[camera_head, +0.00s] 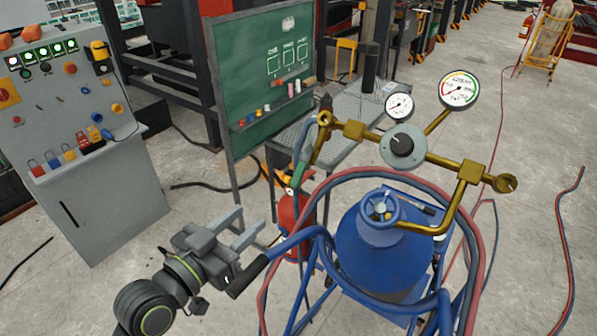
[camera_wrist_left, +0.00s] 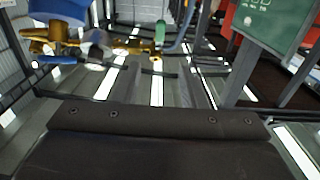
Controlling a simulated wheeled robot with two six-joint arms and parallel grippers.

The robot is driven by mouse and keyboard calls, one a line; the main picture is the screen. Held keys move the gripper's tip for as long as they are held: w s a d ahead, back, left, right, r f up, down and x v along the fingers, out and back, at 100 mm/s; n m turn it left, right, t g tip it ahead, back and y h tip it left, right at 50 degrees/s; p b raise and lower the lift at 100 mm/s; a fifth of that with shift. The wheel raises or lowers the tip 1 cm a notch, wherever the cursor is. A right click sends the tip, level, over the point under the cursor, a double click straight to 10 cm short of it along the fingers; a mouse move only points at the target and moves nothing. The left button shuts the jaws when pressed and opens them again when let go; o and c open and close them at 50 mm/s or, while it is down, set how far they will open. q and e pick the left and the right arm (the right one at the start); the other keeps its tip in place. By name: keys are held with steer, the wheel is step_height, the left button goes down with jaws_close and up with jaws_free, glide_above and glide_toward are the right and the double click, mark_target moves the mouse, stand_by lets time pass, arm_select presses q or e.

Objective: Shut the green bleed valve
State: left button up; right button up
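A narrow green part (camera_head: 299,172), which looks like the bleed valve's lever, hangs below the brass fitting (camera_head: 325,118) at the left end of the manifold. It slants steeply; whether the valve is open or shut I cannot tell. My left gripper (camera_head: 253,224) is open and empty, lower left of the green part and apart from it. Its two fingers point to the upper right. My right gripper is not in view.
A blue cylinder (camera_head: 385,255) stands on a blue cart, with red and blue hoses (camera_head: 468,215) looped around it. A red cylinder (camera_head: 290,222) is just right of my left gripper. A grey control panel (camera_head: 95,205) and a green board (camera_head: 262,85) stand behind.

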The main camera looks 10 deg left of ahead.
mark_target(299, 173)
arm_select(q)
steer(key=x, duration=1.7)
steer(key=shift+w+d+p, duration=0.1)
steer(key=shift+w+p, duration=0.1)
steer(key=shift+p, duration=0.2)
jaws_close()
